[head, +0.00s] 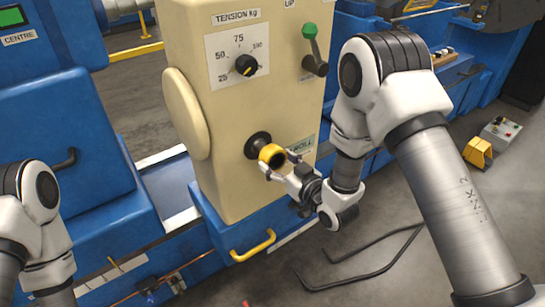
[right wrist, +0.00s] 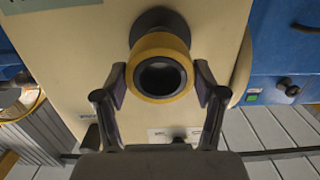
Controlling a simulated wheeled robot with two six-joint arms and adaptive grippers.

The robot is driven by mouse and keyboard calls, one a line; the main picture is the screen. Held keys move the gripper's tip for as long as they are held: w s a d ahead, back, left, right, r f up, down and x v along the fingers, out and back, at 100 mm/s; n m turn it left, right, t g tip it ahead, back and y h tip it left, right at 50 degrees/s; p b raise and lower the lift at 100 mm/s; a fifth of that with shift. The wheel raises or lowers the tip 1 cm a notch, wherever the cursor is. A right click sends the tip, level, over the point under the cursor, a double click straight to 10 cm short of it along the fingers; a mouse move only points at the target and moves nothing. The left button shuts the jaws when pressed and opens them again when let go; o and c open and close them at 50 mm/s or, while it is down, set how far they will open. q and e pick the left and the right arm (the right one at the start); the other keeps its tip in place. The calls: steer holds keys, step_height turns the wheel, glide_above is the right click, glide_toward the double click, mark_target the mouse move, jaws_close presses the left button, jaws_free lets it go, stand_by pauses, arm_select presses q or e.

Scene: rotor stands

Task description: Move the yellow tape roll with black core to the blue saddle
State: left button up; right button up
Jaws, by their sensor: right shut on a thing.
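The yellow tape roll with black core (head: 265,152) is at a black round spindle (head: 256,142) on the front of the cream machine housing. My right gripper (head: 276,163) is shut on the roll. In the right wrist view the roll (right wrist: 137,77) sits between the two fingertips (right wrist: 161,83), its open core facing the camera. The spindle (right wrist: 157,19) shows directly behind it; I cannot tell how far the roll is over it. Several blue machine parts are in view, including a blue block with a yellow handle (head: 230,237) below the housing; I cannot tell which is the saddle. My left gripper is out of view.
The cream housing (head: 215,110) carries a tension dial (head: 246,65) and a green-knobbed lever (head: 311,45). A large blue block (head: 85,130) stands at left. Bent black bars (head: 370,270) lie on the grey floor, with a yellow pedal (head: 478,152) at right.

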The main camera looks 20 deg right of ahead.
steer(key=shift+v, duration=2.15)
